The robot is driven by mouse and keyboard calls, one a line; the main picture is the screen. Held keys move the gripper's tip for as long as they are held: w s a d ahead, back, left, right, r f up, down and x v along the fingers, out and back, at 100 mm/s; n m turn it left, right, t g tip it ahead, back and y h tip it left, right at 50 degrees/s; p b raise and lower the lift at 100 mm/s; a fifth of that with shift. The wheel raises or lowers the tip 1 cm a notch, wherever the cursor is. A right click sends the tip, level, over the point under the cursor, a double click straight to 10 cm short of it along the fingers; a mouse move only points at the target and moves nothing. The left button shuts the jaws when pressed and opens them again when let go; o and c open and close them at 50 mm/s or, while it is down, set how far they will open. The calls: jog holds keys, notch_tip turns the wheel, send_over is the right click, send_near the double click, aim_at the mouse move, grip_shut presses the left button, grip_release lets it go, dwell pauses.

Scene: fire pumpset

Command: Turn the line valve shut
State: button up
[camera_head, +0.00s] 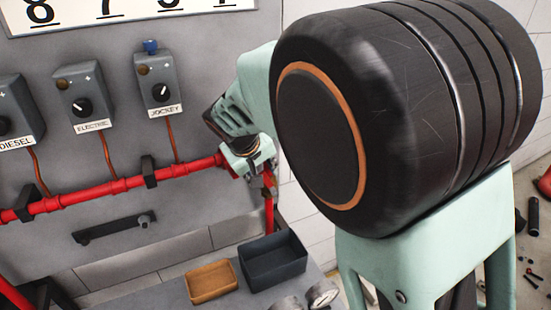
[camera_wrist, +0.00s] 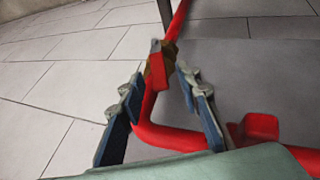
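The line valve (camera_wrist: 157,63) is a small brass-coloured body with a red handle on the red pipe. In the wrist view it sits at the upper middle, just beyond and between the fingertips. My gripper (camera_wrist: 160,80) is open, its two blue-padded fingers on either side of the red pipe and valve. I cannot tell whether either finger touches the handle. In the head view my gripper (camera_head: 256,170) is at the right end of the horizontal red pipe (camera_head: 110,188). It hides most of the valve there.
Control boxes labelled DIESEL, ELECTRIC (camera_head: 85,95) and JOCKEY (camera_head: 160,85) are on the grey panel. A dark tray (camera_head: 275,272) and an orange tray (camera_head: 208,290) stand below, near gauges (camera_head: 322,294). My large arm link covers the right of the head view.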

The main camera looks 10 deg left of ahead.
jog(key=v, duration=1.1)
jog(key=shift+s+r, duration=0.2)
jog(key=shift+r, duration=0.05)
